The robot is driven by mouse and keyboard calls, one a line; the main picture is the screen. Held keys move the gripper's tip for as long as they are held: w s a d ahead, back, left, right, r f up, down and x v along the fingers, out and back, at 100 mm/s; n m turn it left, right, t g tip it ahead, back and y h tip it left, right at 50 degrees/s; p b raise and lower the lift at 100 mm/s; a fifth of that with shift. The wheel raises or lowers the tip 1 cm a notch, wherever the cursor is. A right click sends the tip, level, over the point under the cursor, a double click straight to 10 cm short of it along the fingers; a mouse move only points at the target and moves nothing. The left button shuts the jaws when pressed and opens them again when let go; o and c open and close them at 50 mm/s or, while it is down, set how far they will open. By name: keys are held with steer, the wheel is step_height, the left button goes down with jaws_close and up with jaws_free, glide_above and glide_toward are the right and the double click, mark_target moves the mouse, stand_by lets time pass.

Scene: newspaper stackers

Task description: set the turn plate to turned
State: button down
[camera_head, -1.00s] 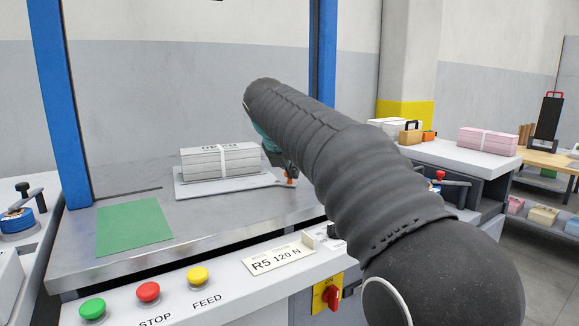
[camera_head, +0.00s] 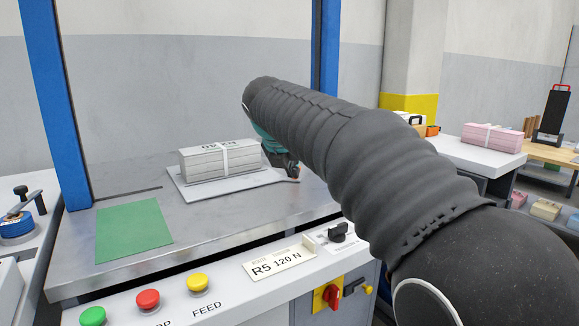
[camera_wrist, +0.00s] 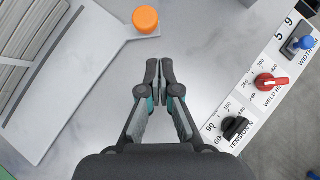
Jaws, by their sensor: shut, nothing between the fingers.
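The turn plate (camera_head: 190,194) is a flat light-grey plate on the steel table, lying a little askew under a strapped paper bundle (camera_head: 215,160). In the wrist view the plate (camera_wrist: 85,75) is at the left, and its arm ends in an orange knob (camera_wrist: 146,21). My gripper (camera_wrist: 159,65) is shut and empty. In that view its fingertips are just below the knob, with a gap of bare metal in the picture between them. In the head view my gripper (camera_head: 290,170) is at the plate's right end, partly behind my arm, and the knob is hard to make out.
A green mat (camera_head: 133,230) lies left on the steel table. The front panel carries push buttons (camera_head: 148,300), a black dial (camera_head: 338,231) and a red-yellow switch (camera_head: 328,295). Blue posts (camera_head: 60,100) frame the table. In the wrist view, dials (camera_wrist: 270,83) line the right.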

steer(key=d+v, duration=0.2)
steer(key=v, duration=0.7)
steer(key=s+d+f+m, duration=0.3)
steer(key=s+d+m, duration=0.3)
steer(key=m, duration=0.1)
steer(key=s+d+f+m+g+y, duration=0.1)
steer(key=s+d+f+m, duration=0.4)
steer(key=s+f+m, duration=0.6)
steer(key=s+d+f+m+g+y, duration=0.1)
steer(key=s+d+f+m, duration=0.4)
steer(key=s+f+m, duration=0.7)
steer(key=m, duration=0.2)
steer(key=shift+m, duration=0.4)
